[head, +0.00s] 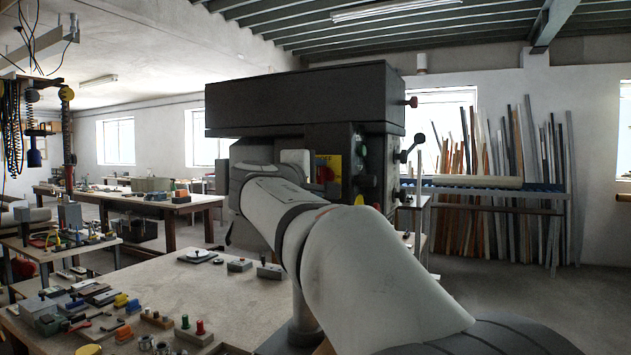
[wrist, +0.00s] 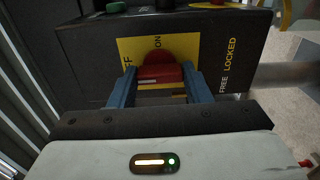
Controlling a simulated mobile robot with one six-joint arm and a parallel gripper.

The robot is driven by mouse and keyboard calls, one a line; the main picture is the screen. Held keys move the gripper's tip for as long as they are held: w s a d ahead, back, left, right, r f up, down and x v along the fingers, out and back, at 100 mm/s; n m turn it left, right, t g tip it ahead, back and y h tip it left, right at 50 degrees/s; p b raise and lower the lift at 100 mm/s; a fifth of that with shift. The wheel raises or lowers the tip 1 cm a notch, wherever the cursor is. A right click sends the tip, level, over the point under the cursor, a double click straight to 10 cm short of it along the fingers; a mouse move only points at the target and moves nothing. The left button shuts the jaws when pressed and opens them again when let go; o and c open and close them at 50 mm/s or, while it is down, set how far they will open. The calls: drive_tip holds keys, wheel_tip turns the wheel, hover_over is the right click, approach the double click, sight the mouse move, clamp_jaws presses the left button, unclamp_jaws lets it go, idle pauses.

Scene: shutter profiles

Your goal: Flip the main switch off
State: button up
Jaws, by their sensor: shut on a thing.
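The main switch is a red knob (wrist: 160,66) on a yellow plate (wrist: 193,47) on the dark face of a machine. The plate carries the word "ON" above the knob and letters ending in "FF" at its left. My gripper (wrist: 159,74) has its two blue fingers on either side of the red knob, shut on it. The knob's base is partly hidden by the fingers and gripper body.
The dark machine (head: 300,97) has levers and knobs on its right side. "FREE LOCKED" lettering is right of the switch in the wrist view. A workbench (head: 150,285) with many small parts lies at left. Long profiles (head: 510,170) lean on the right wall.

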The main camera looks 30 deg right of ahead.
drive_tip(key=o, duration=1)
drive_tip(key=b+v, duration=0.1)
drive_tip(key=v, duration=0.7)
drive_tip(key=shift+f, duration=0.1)
